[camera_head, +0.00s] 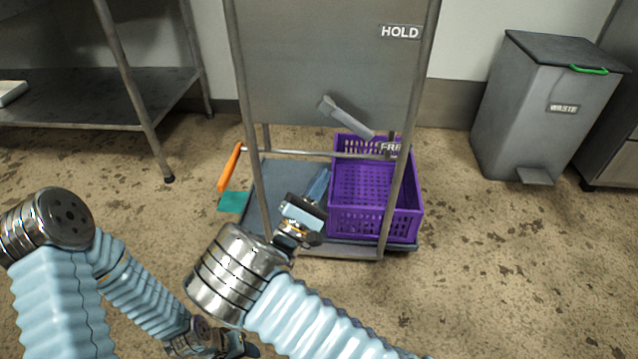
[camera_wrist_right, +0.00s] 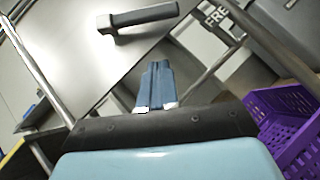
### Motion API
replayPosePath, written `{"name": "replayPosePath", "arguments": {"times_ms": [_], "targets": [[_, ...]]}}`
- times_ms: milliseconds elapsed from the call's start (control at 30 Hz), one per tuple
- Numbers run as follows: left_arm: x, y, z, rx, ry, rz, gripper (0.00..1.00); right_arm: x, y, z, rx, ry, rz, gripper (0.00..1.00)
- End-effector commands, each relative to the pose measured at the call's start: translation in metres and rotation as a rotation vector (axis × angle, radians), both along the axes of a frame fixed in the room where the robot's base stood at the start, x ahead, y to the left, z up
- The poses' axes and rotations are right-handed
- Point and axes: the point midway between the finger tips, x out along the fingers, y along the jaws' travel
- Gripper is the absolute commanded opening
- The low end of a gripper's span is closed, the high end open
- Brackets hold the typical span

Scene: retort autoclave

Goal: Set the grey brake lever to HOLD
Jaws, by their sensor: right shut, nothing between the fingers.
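The grey brake lever (camera_head: 348,119) is mounted on the grey panel (camera_head: 300,60) of a metal frame. Its free end points down and right, close to the FREE label (camera_head: 390,148) and well below the HOLD label (camera_head: 401,32). In the right wrist view the lever (camera_wrist_right: 145,16) lies beyond the fingertips, with clear space between. My right gripper (camera_head: 320,184) is shut and empty, below and left of the lever, touching nothing that I can see. My left gripper (camera_head: 238,346) is low at the bottom edge, partly hidden, and its fingers cannot be made out.
A purple crate (camera_head: 375,225) sits low in the frame, right of my right gripper. A waste bin (camera_head: 540,110) stands right, a steel shelf (camera_head: 80,105) left. Floor is open at the right.

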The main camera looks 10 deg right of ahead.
Motion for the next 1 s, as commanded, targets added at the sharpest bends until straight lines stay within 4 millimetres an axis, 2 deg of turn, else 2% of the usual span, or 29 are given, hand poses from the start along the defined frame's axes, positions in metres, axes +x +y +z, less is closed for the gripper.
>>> {"name": "replayPosePath", "arguments": {"times_ms": [267, 500, 1000], "targets": [[0.000, 0.000, -0.004, 0.000, -0.001, 0.000, 0.47, 0.033, -0.036, 0.034, 0.001, -0.003, -0.002, 0.00], [0.000, 0.000, -0.005, 0.000, -0.001, 0.000, 0.47, 0.029, -0.054, 0.061, 0.001, -0.001, -0.001, 0.00], [0.000, 0.000, -0.005, 0.000, -0.001, 0.000, 0.47, 0.027, -0.059, 0.067, 0.000, 0.001, 0.001, 0.00]]}}
